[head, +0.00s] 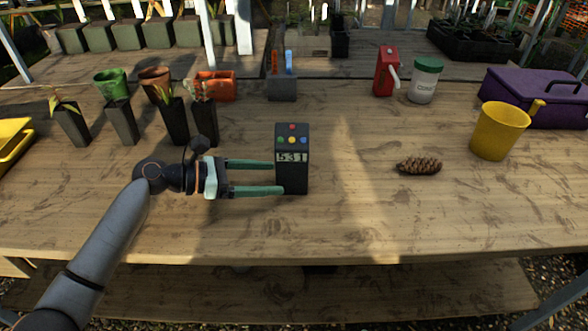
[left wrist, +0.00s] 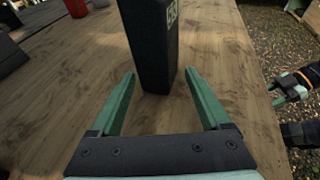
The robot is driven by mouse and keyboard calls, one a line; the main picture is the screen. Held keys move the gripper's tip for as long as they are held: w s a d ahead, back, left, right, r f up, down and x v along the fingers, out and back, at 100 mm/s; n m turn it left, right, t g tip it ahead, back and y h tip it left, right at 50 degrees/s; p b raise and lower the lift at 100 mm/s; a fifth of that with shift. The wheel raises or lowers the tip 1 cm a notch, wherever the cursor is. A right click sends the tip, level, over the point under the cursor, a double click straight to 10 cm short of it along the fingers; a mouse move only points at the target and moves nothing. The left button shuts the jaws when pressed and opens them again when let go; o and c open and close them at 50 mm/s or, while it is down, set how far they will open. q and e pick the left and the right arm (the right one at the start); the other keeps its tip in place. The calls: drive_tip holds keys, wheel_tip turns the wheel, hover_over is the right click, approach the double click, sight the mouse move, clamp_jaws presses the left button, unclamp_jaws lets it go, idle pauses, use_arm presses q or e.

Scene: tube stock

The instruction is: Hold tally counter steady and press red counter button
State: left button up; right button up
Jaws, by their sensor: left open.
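The tally counter (head: 292,172) is a dark upright box on the wooden table. Its display reads 531. The red button (head: 292,126) sits at the top, above a row of yellow, green and blue buttons. My left gripper (head: 279,177) is open, level, with its green fingertips at the counter's left side. In the left wrist view the counter (left wrist: 153,45) stands at the mouth between the two fingertips; contact cannot be told. My right gripper (left wrist: 279,93) shows only at the right edge of that view, small, away from the counter.
Potted plants (head: 173,118) stand to the left behind my left gripper. A red dispenser (head: 386,72), a white jar (head: 425,82) and a purple box (head: 540,100) are farther back. The table front is clear.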

sight(287, 178)
use_arm(q)
drive_tip(key=p+x, duration=0.1)
drive_tip(key=x, duration=0.2)
drive_tip(key=shift+w+d, duration=0.1)
drive_tip(key=shift+d, duration=0.2)
drive_tip(key=shift+w+d, duration=0.1)
drive_tip(key=shift+d, duration=0.2)
drive_tip(key=shift+w+d+f+p, duration=0.1)
drive_tip(key=shift+d+f+p, duration=0.15)
drive_tip(key=shift+d+p, duration=0.1)
use_arm(e)
drive_tip(key=shift+d+r, duration=0.1)
drive_tip(key=shift+r, duration=0.25)
use_arm(q)
drive_tip(key=shift+c, duration=0.3)
use_arm(e)
drive_tip(key=shift+w, duration=0.1)
use_arm(q)
drive_tip(key=c, duration=0.7)
use_arm(e)
drive_tip(key=shift+r, duration=0.15)
drive_tip(key=shift+w, duration=0.1)
clamp_jaws()
